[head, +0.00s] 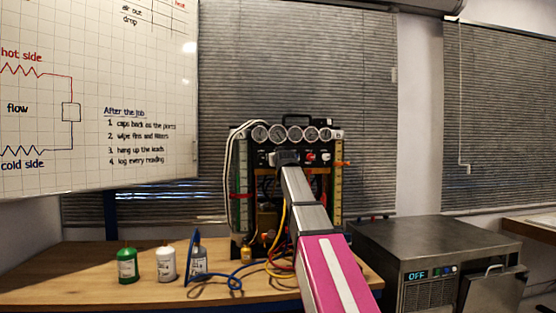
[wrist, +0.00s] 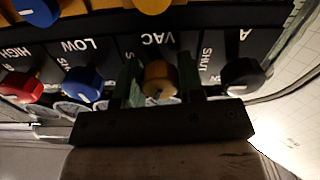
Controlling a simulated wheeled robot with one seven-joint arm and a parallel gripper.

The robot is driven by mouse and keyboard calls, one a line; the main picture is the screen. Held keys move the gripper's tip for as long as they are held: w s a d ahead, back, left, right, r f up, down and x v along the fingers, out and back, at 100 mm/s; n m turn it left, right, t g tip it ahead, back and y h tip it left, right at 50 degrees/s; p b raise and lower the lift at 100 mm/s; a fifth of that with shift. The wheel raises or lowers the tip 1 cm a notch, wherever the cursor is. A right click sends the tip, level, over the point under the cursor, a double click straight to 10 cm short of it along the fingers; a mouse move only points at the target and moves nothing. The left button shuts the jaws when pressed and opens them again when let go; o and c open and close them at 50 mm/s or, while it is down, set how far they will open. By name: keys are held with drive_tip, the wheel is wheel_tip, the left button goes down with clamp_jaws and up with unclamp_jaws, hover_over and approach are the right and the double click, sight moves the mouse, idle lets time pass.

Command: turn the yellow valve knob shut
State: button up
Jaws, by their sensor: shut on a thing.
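In the wrist view, the yellow valve knob (wrist: 158,76) sits on the dark panel by the label VAC. My gripper (wrist: 158,86) has its two green fingers on either side of the knob and is shut on it. A dark mark shows on the knob's near face, but I cannot tell how far it is turned. In the head view, my gripper (head: 287,158) is at the front of the gauge rig (head: 262,158), below the row of gauges. My arm and gripper hide the yellow knob there.
In the wrist view, a blue knob (wrist: 82,84) and a red knob (wrist: 20,87) sit left of the yellow one, and a black knob (wrist: 243,76) right. Hoses (head: 273,262) hang below the rig. Several bottles (head: 166,264) stand on the wooden bench (head: 85,260). A metal box (head: 430,250) stands right.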

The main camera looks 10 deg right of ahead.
drive_tip(key=m, duration=1.3)
drive_tip(key=shift+m, duration=0.4)
idle(0.3)
drive_tip(key=o, duration=0.9)
drive_tip(key=shift+s, duration=0.15)
drive_tip(key=s, duration=1)
drive_tip(key=shift+s, duration=0.3)
